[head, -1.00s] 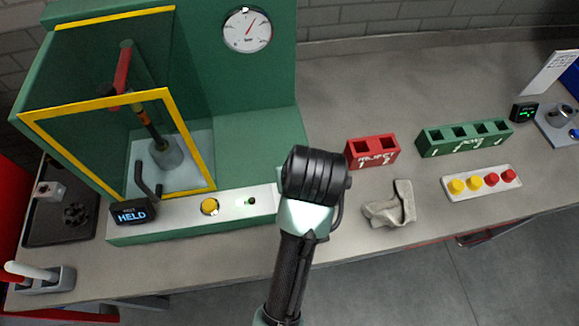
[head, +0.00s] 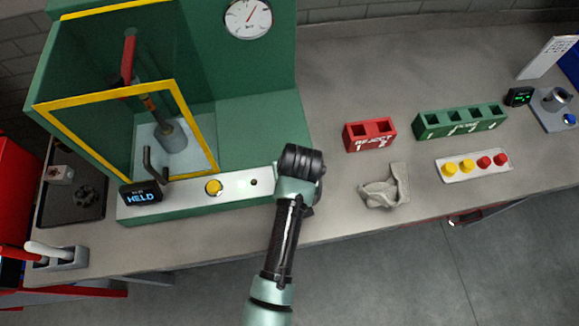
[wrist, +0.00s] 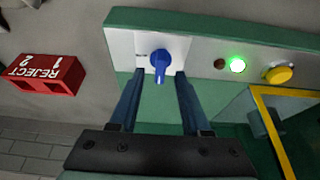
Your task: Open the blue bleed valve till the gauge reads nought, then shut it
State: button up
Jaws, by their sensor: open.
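The blue bleed valve (wrist: 159,62) is a small blue knob on the pale front panel of the green rig, in the wrist view. My gripper (wrist: 157,88) is open, its two dark fingers pointing at the panel with the knob between and just beyond their tips. I see no clear contact. In the head view my arm hides the valve and the gripper.
A lit green lamp (wrist: 237,66) and a yellow button (wrist: 278,74) sit beside the valve. A display reading HELD (head: 140,195) stands at the panel's left end. A red REJECT block (head: 370,134) and a grey crumpled cloth (head: 385,188) lie right of my arm.

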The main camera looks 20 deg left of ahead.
jog(key=shift+x, duration=0.75)
grip_shut()
